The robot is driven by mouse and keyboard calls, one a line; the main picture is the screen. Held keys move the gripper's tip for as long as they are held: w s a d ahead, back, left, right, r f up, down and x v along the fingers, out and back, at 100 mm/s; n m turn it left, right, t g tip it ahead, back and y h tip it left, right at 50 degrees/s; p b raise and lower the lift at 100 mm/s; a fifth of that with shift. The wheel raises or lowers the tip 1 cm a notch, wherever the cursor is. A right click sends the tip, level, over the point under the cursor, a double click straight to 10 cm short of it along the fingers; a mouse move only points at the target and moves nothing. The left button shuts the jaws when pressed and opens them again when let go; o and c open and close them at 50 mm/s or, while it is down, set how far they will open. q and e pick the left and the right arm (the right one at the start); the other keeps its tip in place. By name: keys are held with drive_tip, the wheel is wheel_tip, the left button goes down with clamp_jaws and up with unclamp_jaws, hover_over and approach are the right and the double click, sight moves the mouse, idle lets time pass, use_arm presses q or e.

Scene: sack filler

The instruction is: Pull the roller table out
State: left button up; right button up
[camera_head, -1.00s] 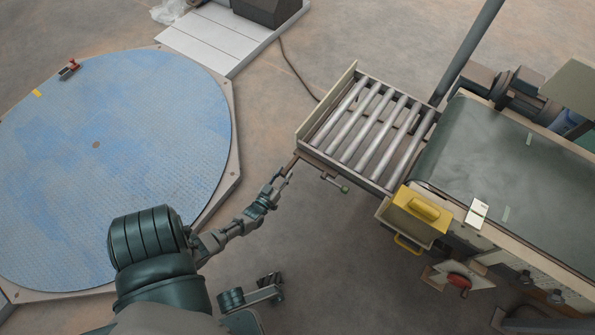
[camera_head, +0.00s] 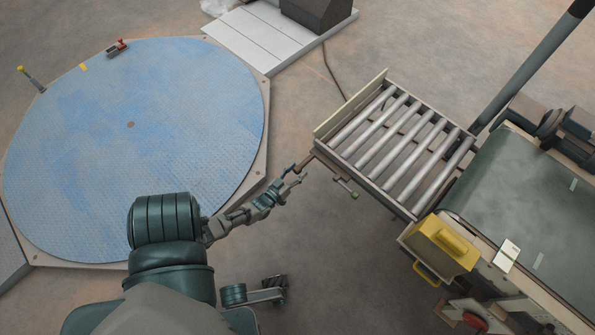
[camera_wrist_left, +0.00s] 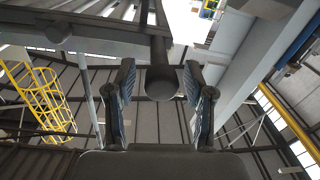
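The roller table (camera_head: 404,150) is a pale frame with several grey rollers, joined to the end of the green conveyor at the right. A handle (camera_head: 304,162) sticks out from its near left corner, and a lever with a green knob (camera_head: 354,194) hangs beside it. My left gripper (camera_head: 291,181) is at the handle. In the left wrist view its two fingers (camera_wrist_left: 160,82) stand apart on either side of the dark round handle end (camera_wrist_left: 162,84). My right gripper is not in view.
A large blue turntable disc (camera_head: 130,125) fills the left. The green conveyor (camera_head: 530,200) and a yellow box (camera_head: 447,243) stand at the right. A pale platform (camera_head: 262,35) lies at the back. Bare floor (camera_head: 335,260) is free in front of the roller table.

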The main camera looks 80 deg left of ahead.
use_arm(q)
drive_tip(key=shift+r, duration=0.1)
drive_tip(key=shift+s+d, duration=0.1)
drive_tip(key=v, duration=1.1)
drive_tip(key=shift+s+d, duration=0.25)
drive_tip(key=shift+d, duration=0.05)
